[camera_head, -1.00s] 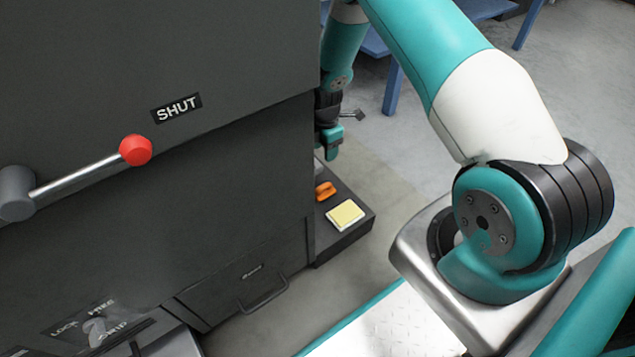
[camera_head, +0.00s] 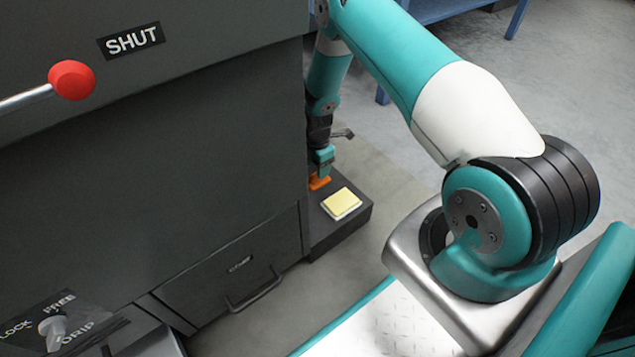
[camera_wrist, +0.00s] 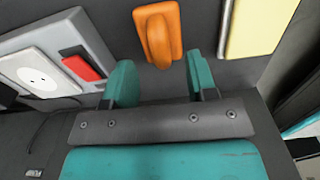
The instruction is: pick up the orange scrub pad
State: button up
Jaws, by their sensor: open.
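The orange scrub pad (camera_wrist: 159,35), a block with a raised grip, lies on a dark ledge. In the wrist view it sits just beyond and between the tips of my gripper (camera_wrist: 160,80), whose two teal fingers are apart with nothing between them. In the head view my gripper (camera_head: 324,168) points down directly above the orange scrub pad (camera_head: 319,183), which is partly hidden behind it. I cannot tell from the head view whether the fingertips touch the pad.
A yellow pad on a white base (camera_head: 342,203) lies to the right on the same dark ledge (camera_head: 345,231). In the wrist view a grey item with a red block (camera_wrist: 84,66) and a white plate (camera_wrist: 38,74) lie left. A large dark cabinet (camera_head: 160,130) stands close on the left.

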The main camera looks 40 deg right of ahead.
notch_tip(320, 180, down, 4)
jog(key=shift+b, duration=1.1)
jog(key=shift+r, duration=0.1)
grip_shut()
jog(key=shift+r, duration=0.1)
notch_tip(320, 180, up, 20)
jog(key=p, duration=1)
